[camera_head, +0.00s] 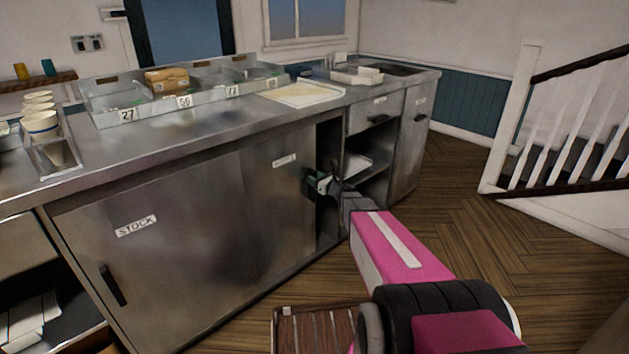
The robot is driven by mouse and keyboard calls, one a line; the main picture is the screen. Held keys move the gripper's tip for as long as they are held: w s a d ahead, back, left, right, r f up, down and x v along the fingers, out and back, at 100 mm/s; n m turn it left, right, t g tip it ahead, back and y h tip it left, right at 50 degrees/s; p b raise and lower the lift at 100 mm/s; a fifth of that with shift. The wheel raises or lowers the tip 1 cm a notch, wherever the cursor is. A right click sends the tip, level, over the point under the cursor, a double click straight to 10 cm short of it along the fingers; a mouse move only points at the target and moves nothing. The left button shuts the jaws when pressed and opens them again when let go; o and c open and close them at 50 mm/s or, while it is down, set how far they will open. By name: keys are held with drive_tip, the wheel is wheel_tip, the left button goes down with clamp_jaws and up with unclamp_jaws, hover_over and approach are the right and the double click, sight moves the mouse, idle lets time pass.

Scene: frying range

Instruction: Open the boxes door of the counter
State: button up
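The steel counter (180,138) runs across the view. Its front has a wide door labelled STOCK (150,265) at left. To its right is a second steel door (270,215) with a small white label too small to read surely, likely the boxes door. A narrow dark gap (328,215) stands open between that door's right edge and the upright beside it. My gripper (322,182) is at this right edge, by the dark handle (309,183). I cannot tell whether it touches the handle or whether its fingers are closed, as they are small and partly hidden.
Right of the gap are a drawer (372,113), an open shelf (360,163) and another door (408,145). An open bay (35,285) lies far left. Numbered trays (120,97) and a board (303,94) are on top. Wooden floor (470,215) is clear towards the stairs (570,150).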

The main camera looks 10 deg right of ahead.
drive_tip(key=v, duration=1.2)
drive_tip(key=shift+s, duration=0.2)
idle(1.1)
drive_tip(key=shift+w+d, duration=0.15)
idle(0.4)
